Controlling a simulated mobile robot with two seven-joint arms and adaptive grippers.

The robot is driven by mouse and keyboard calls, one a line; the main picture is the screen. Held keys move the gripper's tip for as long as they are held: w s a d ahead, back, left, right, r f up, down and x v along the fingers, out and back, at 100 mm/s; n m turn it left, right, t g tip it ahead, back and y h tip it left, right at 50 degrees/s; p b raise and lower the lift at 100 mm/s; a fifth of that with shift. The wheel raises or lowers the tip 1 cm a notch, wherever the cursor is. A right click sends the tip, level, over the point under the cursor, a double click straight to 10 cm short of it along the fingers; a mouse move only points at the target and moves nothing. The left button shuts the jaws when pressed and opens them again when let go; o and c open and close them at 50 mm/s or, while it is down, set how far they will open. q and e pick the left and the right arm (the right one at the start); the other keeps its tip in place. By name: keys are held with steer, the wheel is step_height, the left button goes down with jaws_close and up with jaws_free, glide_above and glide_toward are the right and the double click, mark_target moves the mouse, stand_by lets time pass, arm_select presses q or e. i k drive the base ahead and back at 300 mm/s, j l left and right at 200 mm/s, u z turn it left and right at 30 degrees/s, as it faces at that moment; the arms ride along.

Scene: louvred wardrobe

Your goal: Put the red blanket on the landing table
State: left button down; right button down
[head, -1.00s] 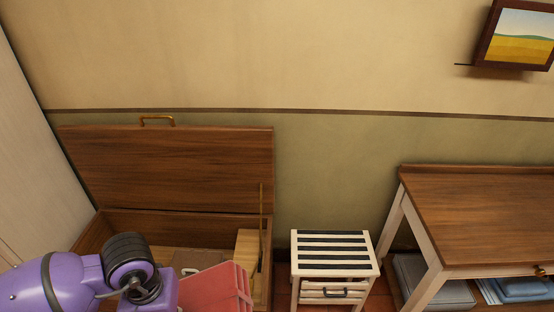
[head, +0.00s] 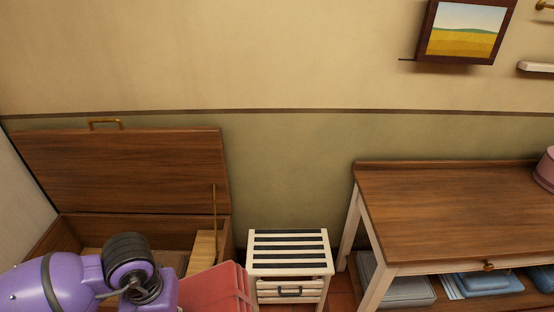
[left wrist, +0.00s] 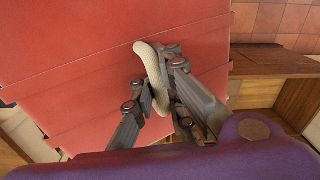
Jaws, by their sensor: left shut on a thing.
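The red blanket (head: 215,290) is a folded, strapped bundle at the bottom of the head view, in front of the open chest. In the left wrist view the red blanket (left wrist: 100,60) fills much of the picture, with a pale loop handle (left wrist: 150,75) on it. My left gripper (left wrist: 160,98) is shut on that loop. In the head view my left arm covers part of the chest, and its fingertips are hidden. A wooden table (head: 450,205) with pale legs, likely the landing table, stands at the right. My right gripper is not in view.
The wooden chest (head: 125,170) stands at the left with its lid up. A small striped stool (head: 290,250) stands between chest and table. A pink round box (head: 545,170) sits at the table's right edge. The rest of the visible tabletop is clear. Folded cloths (head: 490,284) lie on the lower shelf.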

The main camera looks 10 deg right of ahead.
mark_target(421, 206)
steer(key=l+z, duration=0.25)
steer(key=l, duration=3)
steer(key=k, duration=0.1)
